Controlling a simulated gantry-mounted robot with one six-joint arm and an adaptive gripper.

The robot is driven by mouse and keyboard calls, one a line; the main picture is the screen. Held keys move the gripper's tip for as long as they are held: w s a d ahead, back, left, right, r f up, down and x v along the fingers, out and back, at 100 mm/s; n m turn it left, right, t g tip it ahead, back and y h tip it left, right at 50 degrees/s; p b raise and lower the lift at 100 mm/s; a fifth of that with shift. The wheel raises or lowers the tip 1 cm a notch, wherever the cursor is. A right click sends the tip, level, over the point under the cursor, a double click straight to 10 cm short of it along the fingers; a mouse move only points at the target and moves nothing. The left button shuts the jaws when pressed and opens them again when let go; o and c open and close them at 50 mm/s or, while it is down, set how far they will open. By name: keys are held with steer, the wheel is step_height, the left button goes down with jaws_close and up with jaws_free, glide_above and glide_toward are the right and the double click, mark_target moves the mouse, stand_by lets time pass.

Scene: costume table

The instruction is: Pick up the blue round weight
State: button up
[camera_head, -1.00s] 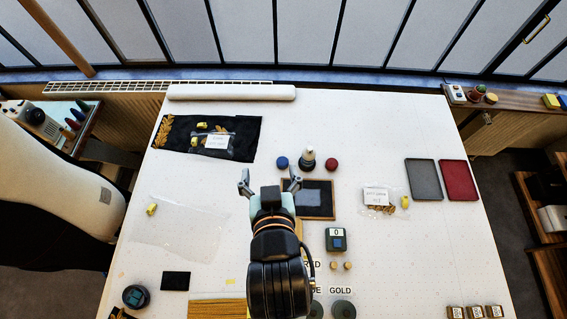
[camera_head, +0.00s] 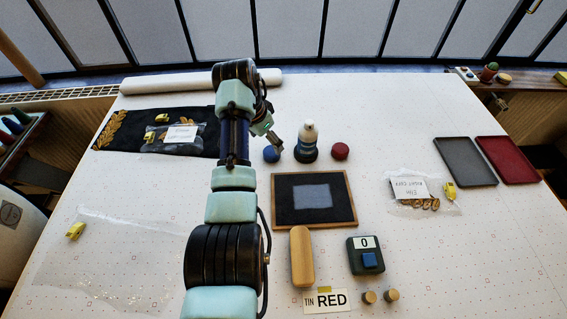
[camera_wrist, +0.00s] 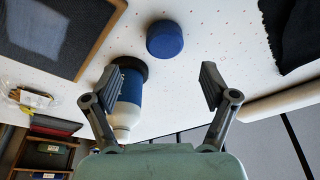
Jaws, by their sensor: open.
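The blue round weight (camera_head: 271,153) sits on the white table, just left of a dark-based bottle. In the wrist view the blue round weight (camera_wrist: 165,40) lies beyond the fingertips, a little right of centre and whole. My gripper (camera_wrist: 157,85) is open and empty, with its fingers spread wide. In the head view my gripper (camera_head: 272,141) is near the weight, partly hidden by my arm. In the wrist view the left finger overlaps the bottle (camera_wrist: 130,88); whether they touch cannot be told.
The bottle (camera_head: 307,142) stands close to the weight, with a red round weight (camera_head: 340,151) to its right. A framed dark board (camera_head: 345,222) lies in front. Black cloth (camera_head: 196,108) lies to the left. A white roll (camera_head: 160,84) lies at the back.

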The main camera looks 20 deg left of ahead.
mark_target(271, 152)
steer(key=x, duration=0.2)
steer(key=shift+w+f+b, duration=0.1)
steer(key=shift+f+b, duration=0.15)
steer(key=shift+b, duration=0.15)
steer(key=b+x, duration=0.1)
steer(key=x, duration=0.2)
steer(key=b+x, duration=0.1)
steer(key=shift+a+f+b, duration=0.3)
steer(key=shift+b, duration=0.05)
steer(key=shift+w+d+f, duration=0.1)
steer(key=shift+w+f, duration=0.15)
steer(key=shift+f, duration=0.05)
steer(key=shift+c, duration=0.2)
steer(key=c, duration=1.5)
step_height(271, 152, up, 20)
steer(key=p, duration=0.6)
